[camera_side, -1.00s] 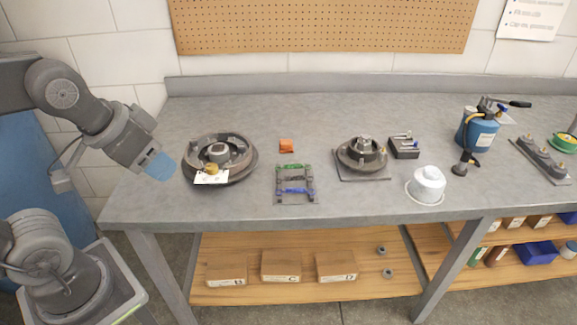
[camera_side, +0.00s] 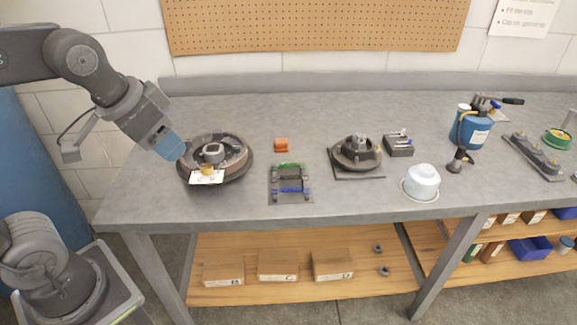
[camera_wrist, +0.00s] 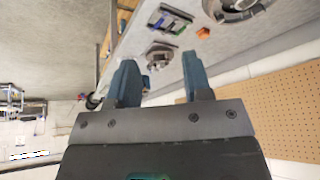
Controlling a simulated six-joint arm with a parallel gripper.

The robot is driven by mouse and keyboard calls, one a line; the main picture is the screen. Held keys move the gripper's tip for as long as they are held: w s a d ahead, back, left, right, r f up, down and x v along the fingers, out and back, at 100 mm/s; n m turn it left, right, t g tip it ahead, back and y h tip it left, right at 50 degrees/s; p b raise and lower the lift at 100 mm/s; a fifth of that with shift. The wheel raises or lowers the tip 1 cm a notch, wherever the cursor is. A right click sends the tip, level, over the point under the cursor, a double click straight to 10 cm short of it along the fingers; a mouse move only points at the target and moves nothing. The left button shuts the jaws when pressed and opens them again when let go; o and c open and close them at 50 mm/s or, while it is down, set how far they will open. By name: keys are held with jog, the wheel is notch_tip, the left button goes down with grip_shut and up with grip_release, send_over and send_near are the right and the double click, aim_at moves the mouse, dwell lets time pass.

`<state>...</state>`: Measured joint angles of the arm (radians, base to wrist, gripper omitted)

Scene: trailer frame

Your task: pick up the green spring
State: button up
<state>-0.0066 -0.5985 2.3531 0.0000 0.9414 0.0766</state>
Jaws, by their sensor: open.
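The green spring (camera_side: 289,165) lies across the far end of a small dark rack (camera_side: 273,188) on the workbench. A blue spring (camera_side: 291,190) lies across the near end of the same rack. My gripper (camera_side: 173,151) is at the left, beside and slightly above the brake drum assembly, well to the left of the rack. In the wrist view my gripper (camera_wrist: 160,72) shows two blue fingers apart with nothing between them.
The brake drum assembly (camera_side: 237,170) with a white card (camera_side: 207,178) stands between my gripper and the rack. An orange block (camera_side: 281,145) lies behind the rack. A hub on a plate (camera_side: 357,153) stands to its right. The bench front is clear.

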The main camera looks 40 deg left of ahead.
jog(key=w+r+m+g, duration=0.2)
jog(key=w, duration=0.9)
jog(key=m+g, duration=0.3)
jog(key=m, duration=0.3)
send_over(288, 165)
notch_tip(288, 165, down, 14)
jog(key=f, duration=0.8)
jog(key=shift+w+a+f, duration=0.3)
jog(key=shift+f, duration=0.05)
jog(key=shift+s+f, duration=0.2)
jog(key=shift+f, duration=2.35)
grip_shut()
